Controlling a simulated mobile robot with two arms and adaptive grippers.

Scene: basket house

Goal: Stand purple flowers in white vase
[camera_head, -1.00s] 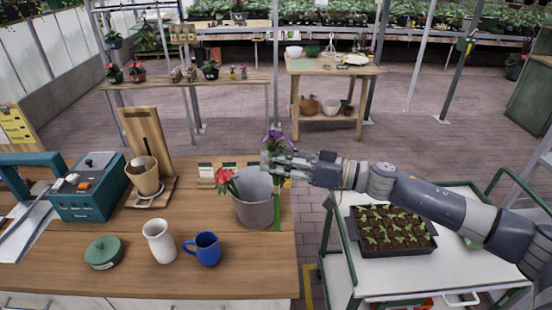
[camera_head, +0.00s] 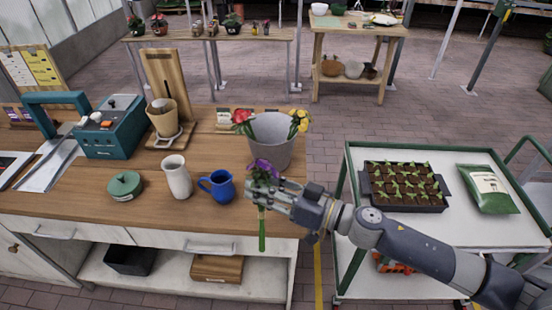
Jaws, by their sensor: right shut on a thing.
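The purple flowers (camera_head: 264,169) are in my right gripper (camera_head: 256,190), which is shut on them. The blooms stick up above the fingers and the green stem (camera_head: 262,230) hangs down below, in front of the table's front edge. The white vase (camera_head: 178,176) stands upright on the wooden table, to the left of the gripper, with a blue mug between them. Its mouth is open and nothing shows standing in it. My left gripper is not in view.
The blue mug (camera_head: 217,186) stands close to the vase's right. A green-lidded jar (camera_head: 125,185) is to its left. A grey bucket (camera_head: 271,143) with red and yellow flowers stands behind my gripper. A cart (camera_head: 440,234) with a seedling tray (camera_head: 403,187) is at the right.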

